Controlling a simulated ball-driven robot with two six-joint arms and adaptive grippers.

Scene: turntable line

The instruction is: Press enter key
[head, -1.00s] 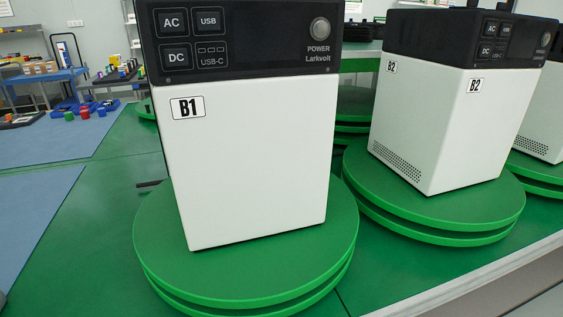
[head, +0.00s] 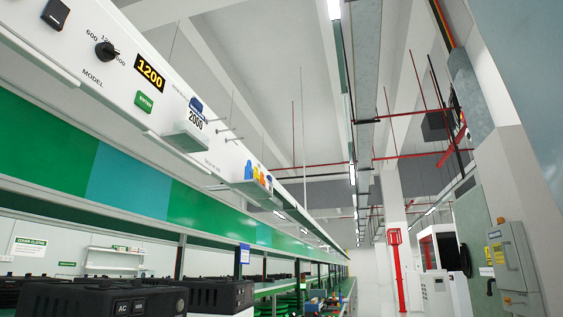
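A green key (head: 144,101), its small label probably reading ENTER, sits on the long white overhead panel at the upper left of the head view. Above it is a black display (head: 150,72) showing 1200 in yellow. To its left is a black rotary knob (head: 106,50) marked MODEL, with 600 printed beside it. A black switch (head: 56,14) is at the panel's upper left. Neither of my grippers is in view.
Black-topped units (head: 100,300) stand along the bottom left. Hooks and a small shelf with blue and yellow items (head: 258,176) stick out from the panel farther along. A grey electrical cabinet (head: 512,258) stands at the right. A walkway runs between.

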